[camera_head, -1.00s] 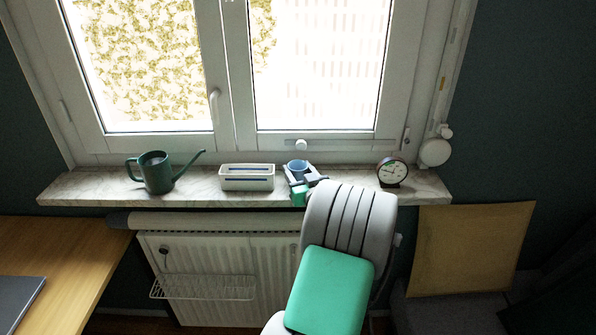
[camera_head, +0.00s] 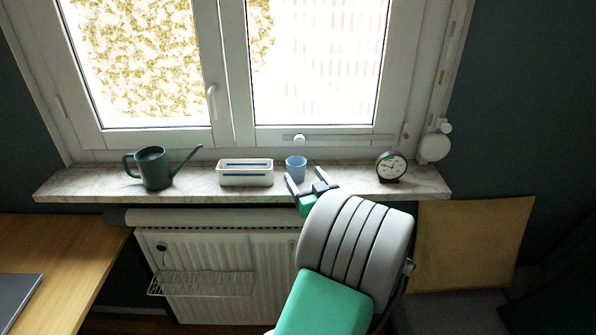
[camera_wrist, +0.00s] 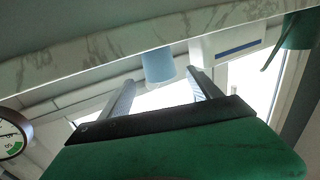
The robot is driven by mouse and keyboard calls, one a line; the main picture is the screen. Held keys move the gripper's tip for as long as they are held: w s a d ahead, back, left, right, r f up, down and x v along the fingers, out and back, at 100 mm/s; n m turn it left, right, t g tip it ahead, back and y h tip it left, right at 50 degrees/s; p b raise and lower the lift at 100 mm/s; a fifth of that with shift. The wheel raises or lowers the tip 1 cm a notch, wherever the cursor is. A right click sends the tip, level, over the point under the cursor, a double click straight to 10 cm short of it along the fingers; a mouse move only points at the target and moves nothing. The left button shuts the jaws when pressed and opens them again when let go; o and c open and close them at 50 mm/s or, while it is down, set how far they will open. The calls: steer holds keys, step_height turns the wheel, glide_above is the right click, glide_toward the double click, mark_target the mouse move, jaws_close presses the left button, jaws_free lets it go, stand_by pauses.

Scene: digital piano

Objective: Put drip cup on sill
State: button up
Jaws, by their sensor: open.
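The drip cup is a small light-blue cup (camera_head: 296,168). It stands upright on the marble window sill (camera_head: 350,186), between the white planter box and the clock. My gripper (camera_head: 305,183) is open and empty in front of the cup, near the sill's front edge. In the head view the cup shows clear of the fingers, a little behind their tips. The wrist view looks upside down; there the cup (camera_wrist: 158,66) hangs from the sill (camera_wrist: 60,62), beyond the gap between the open fingers (camera_wrist: 162,88).
A white box with a blue strip (camera_head: 246,174) stands left of the cup, and a green watering can (camera_head: 154,169) farther left. A round clock (camera_head: 391,168) stands to the right. The sill is bare between cup and clock. A radiator (camera_head: 220,270) is below.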

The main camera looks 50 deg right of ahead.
steer(key=v, duration=0.5)
steer(key=shift+s+a+b, duration=0.15)
steer(key=shift+b, duration=0.15)
